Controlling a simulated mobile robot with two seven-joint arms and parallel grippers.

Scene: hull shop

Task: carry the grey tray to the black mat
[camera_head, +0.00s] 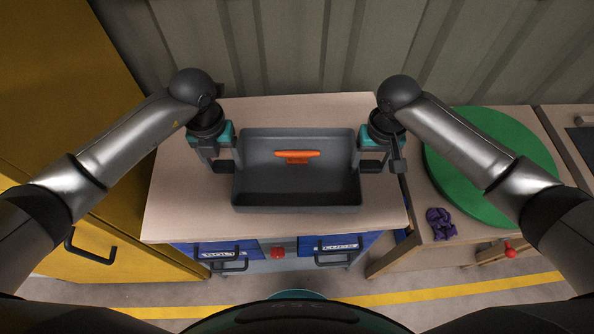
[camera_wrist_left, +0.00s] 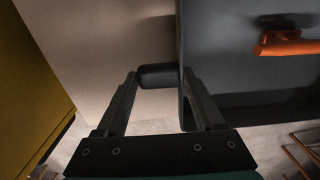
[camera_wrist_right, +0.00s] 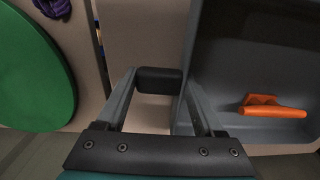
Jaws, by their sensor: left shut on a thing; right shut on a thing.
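The grey tray (camera_head: 296,190) is an open box over the pale worktop, with an orange-handled object (camera_head: 297,156) lying in it. My left gripper (camera_head: 223,165) is shut on the tray's left handle, a dark bar that shows in the left wrist view (camera_wrist_left: 158,76). My right gripper (camera_head: 374,166) is shut on the right handle, which shows in the right wrist view (camera_wrist_right: 158,80). The tray looks about level. I cannot tell whether it touches the worktop. A dark flat patch, likely the black mat (camera_head: 583,146), is cut off at the right edge.
The pale worktop (camera_head: 180,205) has blue drawers (camera_head: 225,250) below. To the right, another table holds a large green disc (camera_head: 490,160) and a purple object (camera_head: 441,223). A yellow cabinet (camera_head: 60,100) stands left. A corrugated wall (camera_head: 300,50) closes the back.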

